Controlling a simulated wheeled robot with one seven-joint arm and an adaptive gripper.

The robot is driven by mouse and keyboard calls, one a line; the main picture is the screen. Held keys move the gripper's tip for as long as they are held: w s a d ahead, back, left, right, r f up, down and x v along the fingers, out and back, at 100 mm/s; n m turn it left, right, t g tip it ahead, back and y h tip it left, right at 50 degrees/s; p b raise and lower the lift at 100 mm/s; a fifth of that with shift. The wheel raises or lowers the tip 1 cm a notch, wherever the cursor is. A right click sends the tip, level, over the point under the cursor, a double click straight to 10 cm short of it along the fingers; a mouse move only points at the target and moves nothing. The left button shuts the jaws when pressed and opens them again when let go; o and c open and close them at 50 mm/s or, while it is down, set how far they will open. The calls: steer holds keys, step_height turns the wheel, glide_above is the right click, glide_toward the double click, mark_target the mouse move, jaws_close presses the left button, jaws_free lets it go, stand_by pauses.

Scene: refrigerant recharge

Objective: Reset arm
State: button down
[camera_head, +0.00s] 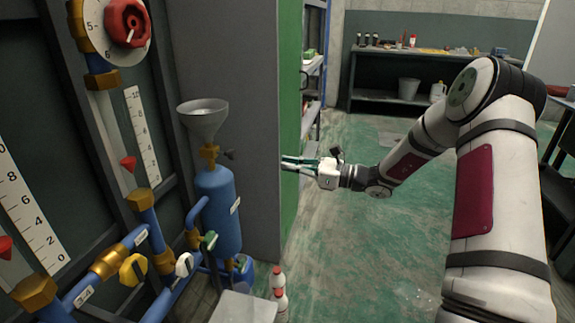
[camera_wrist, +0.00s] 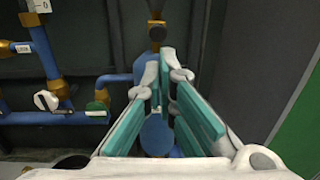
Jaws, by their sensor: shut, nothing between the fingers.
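My gripper (camera_head: 285,163) is at the end of my outstretched arm, in the middle of the head view. It points left, in front of the grey and green cabinet edge, and holds nothing. In the wrist view its teal-padded fingers (camera_wrist: 166,75) come together at the tips. Beyond them is a blue cylinder (camera_wrist: 157,135), partly hidden by the fingers. In the head view the blue cylinder (camera_head: 219,205) stands upright with a grey funnel (camera_head: 203,118) above it, left of my gripper.
Blue pipes with brass fittings (camera_head: 110,262), a red knob (camera_head: 127,22) and scales (camera_head: 142,135) fill the left side. White bottles (camera_head: 280,297) stand low near the cylinder. A workbench (camera_head: 430,58) is at the back. The green floor (camera_head: 345,240) below my arm is mostly clear.

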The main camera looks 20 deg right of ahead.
steer(key=shift+a, duration=0.1)
steer(key=s+a+r+n+g+h, duration=0.2)
steer(key=s+a+r+n+g, duration=0.2)
steer(key=s+a+n+g, duration=0.5)
steer(key=s+a+r+n+g+h, duration=0.3)
steer(key=s+a+n, duration=0.35)
steer(key=s, duration=0.75)
steer(key=s+d+n+h, duration=0.3)
steer(key=s, duration=0.6)
steer(key=s+d+r+n+t+h, duration=0.1)
steer(key=s+d+n+h, duration=0.25)
steer(key=s, duration=0.45)
steer(key=s+d+n+h, duration=0.2)
steer(key=s+n+h, duration=0.15)
steer(key=s, duration=0.55)
step_height(320, 180, up, 25)
steer(key=t+p, duration=0.3)
steer(key=p, duration=2)
steer(key=shift+w+d+t+y, duration=0.25)
steer(key=shift+d+t+y, duration=0.05)
steer(key=shift+y, duration=0.1)
steer(key=shift+f, duration=0.1)
